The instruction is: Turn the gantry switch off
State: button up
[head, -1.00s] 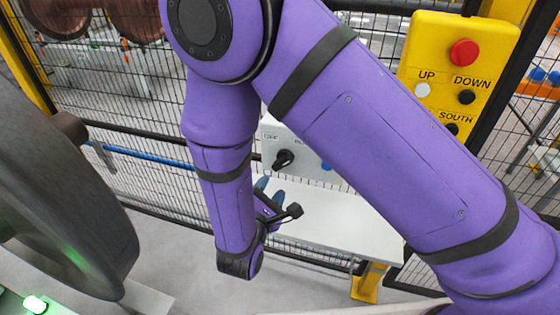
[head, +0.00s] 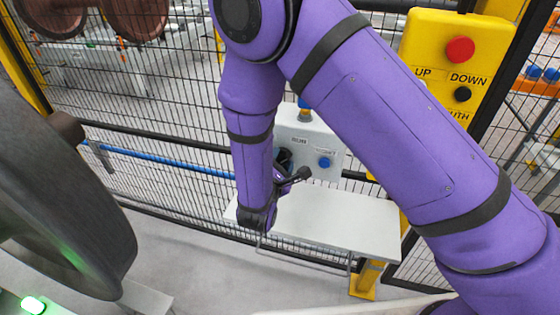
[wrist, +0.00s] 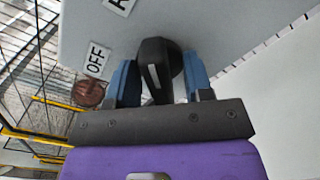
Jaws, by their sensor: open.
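The gantry switch is a black rotary knob (wrist: 158,68) with a pale pointer line, on the face of a light grey control box (head: 324,143). In the wrist view an OFF label (wrist: 97,60) sits to the left of the knob, and another label above is cut off. My gripper (wrist: 161,82) is open, with one blue finger on each side of the knob. I cannot tell whether the fingers touch it. In the head view my purple arm and gripper (head: 284,180) hide most of the knob (head: 285,158).
A blue button (head: 324,162) is right of the knob. A white shelf (head: 340,222) lies below the box. A yellow pendant (head: 455,65) with a red button hangs at upper right. Wire mesh fence stands behind, and a large dark wheel (head: 60,190) is at left.

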jog(key=shift+c, duration=0.5)
jog(key=c, duration=0.6)
jog(key=shift+o, duration=0.2)
